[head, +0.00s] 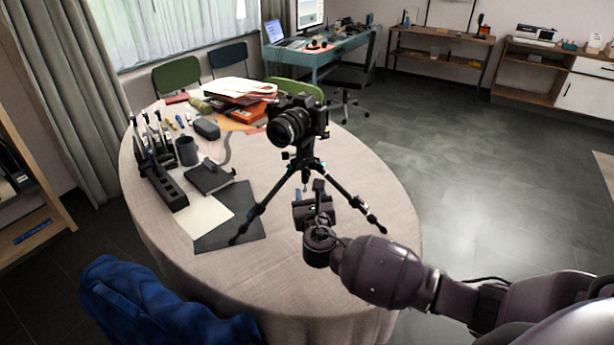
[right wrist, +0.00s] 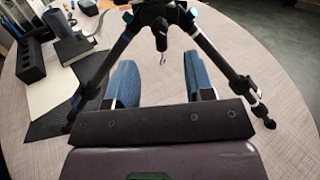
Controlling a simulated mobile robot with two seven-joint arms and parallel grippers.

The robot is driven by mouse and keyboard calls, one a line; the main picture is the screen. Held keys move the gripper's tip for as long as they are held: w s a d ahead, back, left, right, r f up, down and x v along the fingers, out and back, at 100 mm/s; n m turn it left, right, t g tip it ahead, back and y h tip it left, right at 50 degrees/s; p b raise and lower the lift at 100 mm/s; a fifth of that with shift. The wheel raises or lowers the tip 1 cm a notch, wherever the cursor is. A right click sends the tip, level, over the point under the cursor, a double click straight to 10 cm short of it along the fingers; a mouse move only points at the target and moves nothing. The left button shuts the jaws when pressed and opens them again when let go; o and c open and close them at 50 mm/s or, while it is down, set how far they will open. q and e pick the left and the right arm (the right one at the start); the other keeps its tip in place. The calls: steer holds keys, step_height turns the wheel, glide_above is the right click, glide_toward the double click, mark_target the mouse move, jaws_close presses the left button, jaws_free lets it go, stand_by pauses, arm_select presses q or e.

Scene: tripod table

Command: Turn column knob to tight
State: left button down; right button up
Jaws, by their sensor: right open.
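A black camera (head: 289,126) stands on a black tripod (head: 257,208) with spread legs on the round table. The tripod also shows in the right wrist view (right wrist: 99,77), with its centre column (right wrist: 160,38) and a small hook hanging between the legs. The column knob is too small to tell for certain among the dark parts near the top of the legs. My right gripper (head: 318,188) is open and empty, with its blue-grey fingers (right wrist: 160,78) pointing at the space below the column, between two legs. It appears apart from the column. My left gripper is out of view.
The round table (head: 290,275) has a pale cloth. A dark mat (head: 230,232), a black organiser (head: 165,187), a mug (head: 187,151) and orange folders (head: 250,112) lie left of and behind the tripod. A blue-draped chair (head: 140,305) stands in front. The table's right side is clear.

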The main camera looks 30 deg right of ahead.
mark_target(307, 175)
steer(key=b+x, duration=0.1)
steer(key=x, duration=0.5)
steer(key=shift+w+d+f, duration=0.15)
steer(key=shift+w, duration=0.25)
steer(key=shift+w+d, duration=0.3)
steer(key=shift+w, duration=0.4)
jaws_close()
